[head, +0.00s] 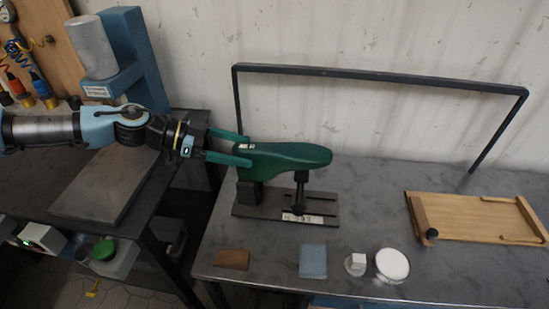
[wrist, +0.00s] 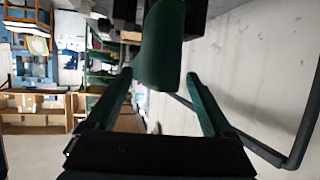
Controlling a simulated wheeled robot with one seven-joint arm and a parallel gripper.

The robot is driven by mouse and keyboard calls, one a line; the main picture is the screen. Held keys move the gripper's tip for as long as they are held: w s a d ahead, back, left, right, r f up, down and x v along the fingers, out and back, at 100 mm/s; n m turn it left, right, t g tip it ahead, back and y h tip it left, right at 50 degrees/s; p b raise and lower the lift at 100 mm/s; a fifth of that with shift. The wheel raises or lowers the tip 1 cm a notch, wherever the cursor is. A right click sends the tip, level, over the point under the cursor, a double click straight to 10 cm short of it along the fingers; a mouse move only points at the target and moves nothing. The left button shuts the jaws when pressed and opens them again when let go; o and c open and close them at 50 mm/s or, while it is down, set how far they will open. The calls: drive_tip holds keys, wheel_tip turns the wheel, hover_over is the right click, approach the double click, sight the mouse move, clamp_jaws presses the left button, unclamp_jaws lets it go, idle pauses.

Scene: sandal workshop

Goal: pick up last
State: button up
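The last is a dark green foot-shaped form (head: 285,156), lying sole up on a dark metal stand (head: 268,203) on the grey table. Its toe points right in the head view. My gripper (head: 246,148) comes from the left with its two green fingers spread, one on each side of the last's left end. In the wrist view the last (wrist: 160,50) hangs between the fingertips of my gripper (wrist: 160,76), with a visible gap towards the right finger. Contact on the left side is hard to tell.
A black bar frame (head: 380,76) rises behind the stand. A wooden tray (head: 478,217) lies at the right. A brown block (head: 232,259), a blue block (head: 313,261) and a white round dish (head: 392,265) lie along the front edge. A blue press (head: 138,60) stands behind my arm.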

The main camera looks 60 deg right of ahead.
clamp_jaws()
idle(0.5)
drive_tip(key=shift+r, duration=0.1)
